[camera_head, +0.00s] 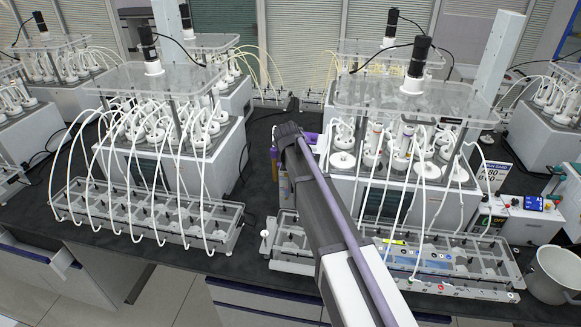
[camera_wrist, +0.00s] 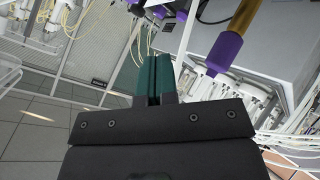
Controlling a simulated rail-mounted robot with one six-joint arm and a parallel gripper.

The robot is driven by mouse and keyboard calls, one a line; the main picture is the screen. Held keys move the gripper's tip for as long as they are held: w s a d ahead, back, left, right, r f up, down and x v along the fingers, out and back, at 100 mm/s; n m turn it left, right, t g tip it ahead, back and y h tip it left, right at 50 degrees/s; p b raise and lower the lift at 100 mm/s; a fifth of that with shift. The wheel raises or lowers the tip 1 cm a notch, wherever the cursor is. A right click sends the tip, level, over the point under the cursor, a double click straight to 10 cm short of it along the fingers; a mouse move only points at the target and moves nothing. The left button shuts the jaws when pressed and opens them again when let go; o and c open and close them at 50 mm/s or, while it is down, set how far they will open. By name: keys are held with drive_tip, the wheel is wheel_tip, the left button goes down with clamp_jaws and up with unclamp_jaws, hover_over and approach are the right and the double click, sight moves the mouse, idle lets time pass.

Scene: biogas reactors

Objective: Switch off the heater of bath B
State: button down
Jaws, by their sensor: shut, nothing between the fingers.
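My gripper (camera_wrist: 153,72) shows in the wrist view with its green fingers together and nothing between them. In the head view my arm reaches forward between the two front baths and hides the fingers. The front right bath (camera_head: 345,190) is a grey box under a clear plate, with several white-capped bottles in it. The front left bath (camera_head: 150,165) looks alike. No letter B that I can read marks either bath. I cannot make out a heater switch.
Trays with tubes stand before the baths, one at left (camera_head: 150,215) and one at right (camera_head: 440,262). A brown rod with a purple end (camera_wrist: 226,52) is close to the fingers. A white jug (camera_head: 553,274) stands at the right edge. Dark bench shows between the baths.

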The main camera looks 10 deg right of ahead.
drive_tip(key=f+b, duration=0.1)
drive_tip(key=f, duration=0.1)
drive_tip(key=f+b, duration=0.3)
drive_tip(key=shift+w+d+f+b, duration=0.1)
drive_tip(key=shift+w+f+b, duration=0.2)
drive_tip(key=shift+f, duration=0.1)
idle(1.5)
drive_tip(key=shift+f+b, duration=0.4)
drive_tip(key=shift+f, duration=0.05)
drive_tip(key=shift+w+f+b, duration=0.1)
drive_tip(key=shift+f+b, duration=0.2)
drive_tip(key=shift+b, duration=0.05)
idle(0.3)
drive_tip(key=shift+r, duration=0.15)
drive_tip(key=shift+r+p, duration=0.6)
drive_tip(key=shift+p, duration=0.15)
drive_tip(key=r+p, duration=0.5)
drive_tip(key=shift+s+r, duration=0.1)
drive_tip(key=shift+s, duration=0.25)
